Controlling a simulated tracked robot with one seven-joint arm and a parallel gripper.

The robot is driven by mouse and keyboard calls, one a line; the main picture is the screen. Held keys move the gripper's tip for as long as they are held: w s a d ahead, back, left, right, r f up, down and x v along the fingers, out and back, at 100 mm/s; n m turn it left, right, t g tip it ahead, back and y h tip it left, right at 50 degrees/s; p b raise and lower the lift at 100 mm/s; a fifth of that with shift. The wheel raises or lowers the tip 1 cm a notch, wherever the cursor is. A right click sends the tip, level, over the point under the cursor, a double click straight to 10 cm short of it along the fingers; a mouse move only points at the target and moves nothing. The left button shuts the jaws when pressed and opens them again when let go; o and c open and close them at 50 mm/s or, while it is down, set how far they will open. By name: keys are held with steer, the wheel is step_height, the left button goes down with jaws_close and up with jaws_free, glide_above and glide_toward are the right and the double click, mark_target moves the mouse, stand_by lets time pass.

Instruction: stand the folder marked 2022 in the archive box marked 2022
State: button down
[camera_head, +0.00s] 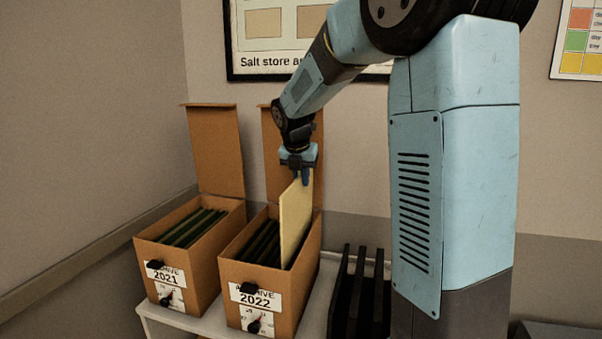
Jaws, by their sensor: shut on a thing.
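A cream folder (296,218) stands upright at the right side of the archive box marked 2022 (229,272). Its lower part is inside the box, hidden by the box's right and front walls, and its upper part rises above the rim. I cannot read a mark on the folder from here. My gripper (300,176) is shut on the folder's top edge. Several dark green folders (261,243) stand in the same box, to the left of the cream folder. The box's lid stands open at the back, partly hidden behind my arm.
An archive box marked 2021 (143,260), lid open, holds several dark green folders and stands just to the left. Both boxes are on a white shelf (317,310). A black rack (352,300) with upright dividers stands to the right. A wall is behind.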

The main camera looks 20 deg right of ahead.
mark_target(302, 239)
steer(key=shift+f, duration=9.7)
steer(key=c, duration=1.1)
jaws_free()
steer(key=shift+f, duration=0.1)
steer(key=shift+d, duration=0.1)
steer(key=shift+r, duration=3.55)
steer(key=shift+s+r, duration=0.1)
